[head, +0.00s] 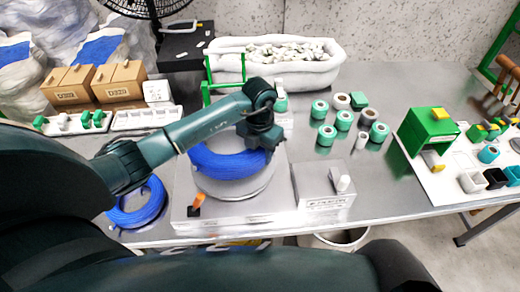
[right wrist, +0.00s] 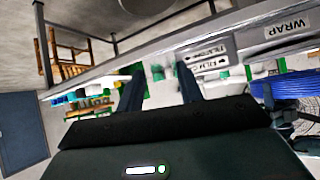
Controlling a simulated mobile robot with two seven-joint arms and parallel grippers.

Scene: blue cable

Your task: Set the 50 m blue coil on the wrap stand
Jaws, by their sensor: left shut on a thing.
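A blue cable coil (head: 225,162) is over a round grey plate (head: 240,192) on a flat metal base at the table's front. My left gripper (head: 264,143) is shut on the coil's right upper side. I cannot tell whether the coil rests fully on the plate. A second blue coil (head: 137,207) lies to the left, partly hidden by my arm. In the right wrist view a blue coil (right wrist: 290,87) shows at the right edge, near a WRAP label (right wrist: 289,27). My right gripper (right wrist: 159,70) is open, with nothing between its fingers.
A grey box with a small white upright part (head: 322,187) stands right of the base. Green and white rolls (head: 343,121) stand behind it. A white bin of scraps (head: 275,57), cardboard boxes (head: 95,83) and a green dispenser (head: 428,130) surround the area. The table's front edge is close.

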